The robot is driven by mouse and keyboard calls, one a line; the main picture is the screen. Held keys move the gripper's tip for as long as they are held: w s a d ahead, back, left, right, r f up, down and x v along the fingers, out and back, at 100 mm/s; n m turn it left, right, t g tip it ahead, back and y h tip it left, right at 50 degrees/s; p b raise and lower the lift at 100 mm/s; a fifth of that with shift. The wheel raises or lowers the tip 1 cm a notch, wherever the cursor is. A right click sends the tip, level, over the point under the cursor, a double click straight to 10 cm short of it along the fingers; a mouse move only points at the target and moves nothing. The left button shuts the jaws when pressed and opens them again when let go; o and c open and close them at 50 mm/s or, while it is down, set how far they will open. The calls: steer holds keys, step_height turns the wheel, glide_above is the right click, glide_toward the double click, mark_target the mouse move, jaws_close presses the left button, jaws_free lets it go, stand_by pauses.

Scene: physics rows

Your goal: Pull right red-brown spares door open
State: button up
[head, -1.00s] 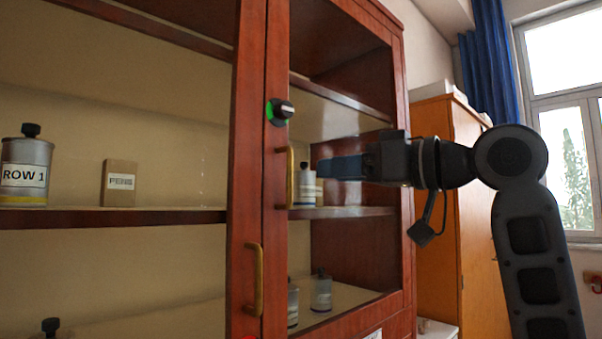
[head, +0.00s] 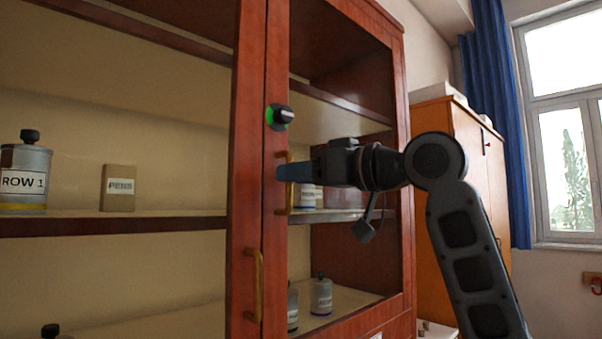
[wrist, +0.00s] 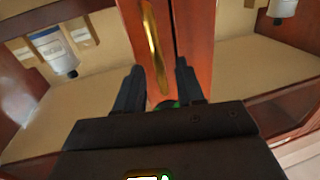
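The right red-brown spares door (head: 277,240) is a wood-framed door with a see-through panel, and it looks shut beside the left door. Its upright brass handle (head: 289,203) is on its left stile, below a black knob with a green ring (head: 281,116). My gripper (head: 284,173) is at this handle in the head view, and its blue-tinted fingers partly cover it. In the wrist view the brass handle (wrist: 154,45) lies between the two dark fingers, with gaps on both sides. My gripper is open (wrist: 158,85); I see no finger contact.
The left door has its own brass handle (head: 254,285), lower down. Behind the panels stand bottles, one labelled ROW 1 (head: 24,180), and a small box (head: 118,188). An orange-brown cabinet (head: 432,135) stands at right, near a blue curtain (head: 496,110) and a window.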

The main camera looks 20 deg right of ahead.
jaws_close()
stand_by(0.6)
